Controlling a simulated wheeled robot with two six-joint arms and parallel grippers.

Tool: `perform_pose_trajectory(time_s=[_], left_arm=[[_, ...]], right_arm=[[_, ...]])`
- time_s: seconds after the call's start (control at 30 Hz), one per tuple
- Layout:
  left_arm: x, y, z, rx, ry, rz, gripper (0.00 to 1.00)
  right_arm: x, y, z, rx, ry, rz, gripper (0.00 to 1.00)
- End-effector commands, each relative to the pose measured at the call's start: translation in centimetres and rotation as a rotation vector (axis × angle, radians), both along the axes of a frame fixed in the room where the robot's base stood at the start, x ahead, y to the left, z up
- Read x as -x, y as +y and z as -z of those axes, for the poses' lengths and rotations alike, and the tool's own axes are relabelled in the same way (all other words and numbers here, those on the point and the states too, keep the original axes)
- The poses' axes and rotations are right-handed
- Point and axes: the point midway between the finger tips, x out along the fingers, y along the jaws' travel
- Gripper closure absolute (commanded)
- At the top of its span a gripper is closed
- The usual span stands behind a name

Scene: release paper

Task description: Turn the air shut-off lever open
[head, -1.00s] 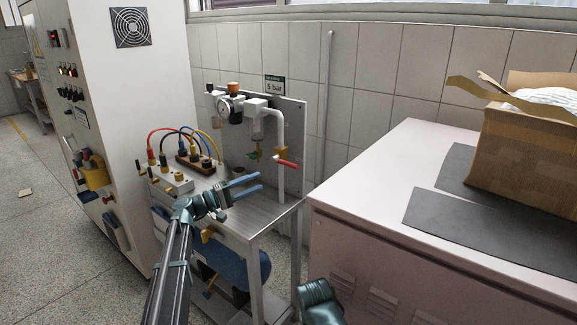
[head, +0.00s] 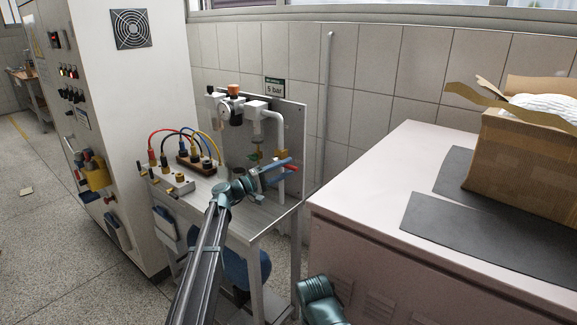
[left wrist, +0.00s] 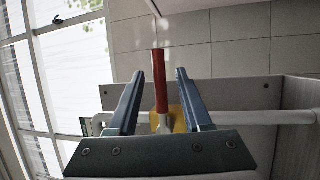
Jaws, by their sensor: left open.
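The red shut-off lever (head: 291,167) sits on the vertical white pipe of the air unit (head: 283,128) and sticks out across that pipe. In the left wrist view the red lever (left wrist: 160,82) lies between the two blue-grey fingers, with a gap on each side. My left gripper (head: 283,168) is open around the lever; it also shows in the left wrist view (left wrist: 158,73). The gripper partly hides the lever and valve in the head view. My right gripper is not in view; part of my right arm shows at the bottom.
A blue tank (head: 243,268) is below. A pale cabinet (head: 380,170) with dark mats (head: 470,228) and a cardboard box (head: 520,155) stands right.

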Motion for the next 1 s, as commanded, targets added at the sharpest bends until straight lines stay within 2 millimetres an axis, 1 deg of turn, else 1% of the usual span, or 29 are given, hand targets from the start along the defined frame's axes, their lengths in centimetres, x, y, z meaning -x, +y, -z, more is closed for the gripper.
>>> perform_pose_trajectory(time_s=[0.03,0.2,0.5,0.77,0.8,1.0], left_arm=[[-0.36,-0.43,-0.17,0.000,0.000,0.000,0.50],[-0.72,-1.15,-0.27,0.000,0.000,0.000,0.50],[-0.74,-1.26,-0.25,0.000,0.000,0.000,0.50],[-0.74,-1.24,-0.24,0.000,0.000,0.000,0.97],[-0.73,-1.23,-0.24,0.000,0.000,0.000,1.00],[-0.73,-1.22,-0.23,-0.001,0.001,0.000,1.00]], right_arm=[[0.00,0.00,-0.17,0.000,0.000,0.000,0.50],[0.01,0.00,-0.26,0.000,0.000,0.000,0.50],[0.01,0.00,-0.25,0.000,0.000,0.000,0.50],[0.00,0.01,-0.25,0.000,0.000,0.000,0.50],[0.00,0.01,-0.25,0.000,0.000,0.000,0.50],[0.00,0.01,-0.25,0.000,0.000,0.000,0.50]])
